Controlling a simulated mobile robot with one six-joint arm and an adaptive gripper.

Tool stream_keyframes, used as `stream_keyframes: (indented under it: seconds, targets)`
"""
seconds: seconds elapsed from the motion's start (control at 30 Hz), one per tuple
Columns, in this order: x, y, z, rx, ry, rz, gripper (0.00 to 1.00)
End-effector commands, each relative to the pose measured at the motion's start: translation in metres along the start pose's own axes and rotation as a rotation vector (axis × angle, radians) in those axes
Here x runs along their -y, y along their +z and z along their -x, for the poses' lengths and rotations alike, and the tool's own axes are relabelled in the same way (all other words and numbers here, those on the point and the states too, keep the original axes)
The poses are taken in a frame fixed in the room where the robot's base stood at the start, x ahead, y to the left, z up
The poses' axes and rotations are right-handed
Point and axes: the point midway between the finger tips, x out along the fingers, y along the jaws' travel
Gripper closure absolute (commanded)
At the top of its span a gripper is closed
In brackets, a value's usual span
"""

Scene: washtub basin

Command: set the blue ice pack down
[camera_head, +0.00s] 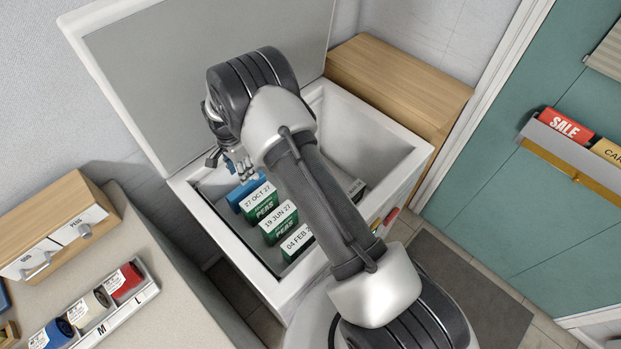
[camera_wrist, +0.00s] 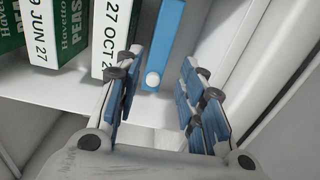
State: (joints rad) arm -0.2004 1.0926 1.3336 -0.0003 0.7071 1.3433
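The blue ice pack (camera_head: 236,198) stands inside the open white chest freezer (camera_head: 213,225), beside the green peas box marked 27 OCT 27 (camera_head: 262,203). In the wrist view the ice pack (camera_wrist: 168,38) is a narrow blue slab with a round white cap facing me. My gripper (camera_head: 240,168) is above it in the freezer. In the wrist view my gripper (camera_wrist: 161,85) is open, its blue-padded fingers apart on either side of the near end of the ice pack. I see no finger touching it. Part of the pack is hidden in the head view.
More dated peas boxes, 19 JUN 27 (camera_head: 281,222) and 04 FEB (camera_head: 297,243), stand in a row. The freezer lid (camera_head: 170,80) is raised behind. A counter (camera_head: 150,300) is at left. The freezer's right side has bare room.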

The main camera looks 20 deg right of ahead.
Motion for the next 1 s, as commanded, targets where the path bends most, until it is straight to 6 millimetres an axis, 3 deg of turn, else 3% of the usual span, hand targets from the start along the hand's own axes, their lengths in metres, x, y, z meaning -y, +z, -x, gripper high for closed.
stream_keyframes:
  seconds: [0.13,0.27,0.4,0.5,0.73,0.87,1.0]
  targets:
    - [-0.005,-0.012,0.081,-0.016,-0.05,0.103,0.64]
    - [-0.03,-0.019,0.161,-0.038,-0.09,0.236,0.64]
    - [-0.071,-0.021,0.235,-0.07,-0.129,0.38,0.64]
    - [-0.106,-0.019,0.281,-0.098,-0.154,0.481,0.64]
    - [-0.202,-0.004,0.352,-0.178,-0.201,0.715,0.64]
    - [-0.259,0.009,0.371,-0.232,-0.219,0.845,0.64]
    - [-0.313,0.024,0.375,-0.29,-0.228,0.974,0.64]
